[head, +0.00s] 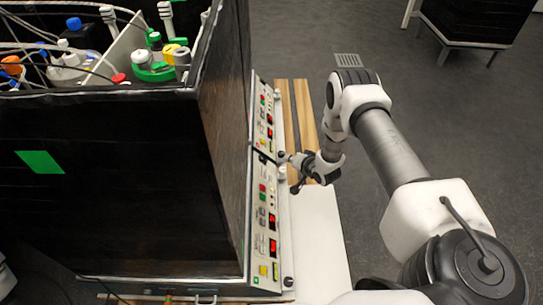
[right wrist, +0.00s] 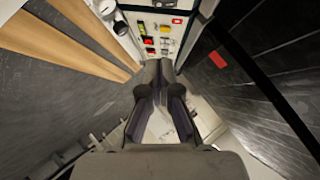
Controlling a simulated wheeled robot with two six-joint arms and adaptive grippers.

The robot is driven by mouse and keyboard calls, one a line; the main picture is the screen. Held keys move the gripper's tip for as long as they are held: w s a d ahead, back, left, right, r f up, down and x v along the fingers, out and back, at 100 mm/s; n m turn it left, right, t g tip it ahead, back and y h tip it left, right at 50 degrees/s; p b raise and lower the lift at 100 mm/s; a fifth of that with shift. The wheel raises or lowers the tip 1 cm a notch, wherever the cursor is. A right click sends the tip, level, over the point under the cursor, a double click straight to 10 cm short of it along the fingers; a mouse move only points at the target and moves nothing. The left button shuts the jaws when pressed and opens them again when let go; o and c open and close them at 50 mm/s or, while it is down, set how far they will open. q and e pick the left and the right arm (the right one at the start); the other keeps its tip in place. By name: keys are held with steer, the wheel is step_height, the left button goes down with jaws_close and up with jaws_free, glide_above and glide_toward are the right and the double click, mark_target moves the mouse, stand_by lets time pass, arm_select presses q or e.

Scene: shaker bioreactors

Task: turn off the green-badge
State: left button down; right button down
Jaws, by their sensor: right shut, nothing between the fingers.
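The green badge (head: 40,162) is a green patch on the black wall of the near shaker unit (head: 130,200) in the head view. A long pale control panel (head: 266,215) with buttons, switches and lit red displays runs along the unit's right side. My right gripper (head: 283,158) is shut and empty beside the middle of this panel. I cannot tell whether it touches the panel. In the right wrist view its closed fingers (right wrist: 161,68) point toward a panel (right wrist: 163,35) with red and yellow buttons. My left gripper is not in view.
A red badge (right wrist: 218,59) shows on a dark wall in the right wrist view. Bottles, tubes and a green-and-yellow holder (head: 153,66) sit inside the open-topped unit. A white and wooden bench surface (head: 318,225) borders the panel. Grey floor (head: 440,110) lies open to the right.

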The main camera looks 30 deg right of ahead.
steer(key=b, duration=0.6)
glide_above(266, 160)
steer(key=s+d, duration=0.3)
steer(key=s, duration=0.1)
step_height(266, 160, down, 6)
steer(key=shift+w+a+f+b, duration=0.65)
steer(key=shift+a+f+b, duration=0.25)
steer(key=shift+f, duration=0.1)
steer(key=shift+w+a+f, duration=0.25)
steer(key=shift+a+f, duration=0.05)
steer(key=shift+a, duration=0.05)
steer(key=shift+a+f+b, duration=0.1)
steer(key=shift+f+b, duration=0.3)
steer(key=shift+b, duration=0.25)
steer(key=shift+r, duration=0.25)
steer(key=shift+a+r+p, duration=0.1)
steer(key=shift+r+p, duration=0.5)
steer(key=shift+p, duration=0.05)
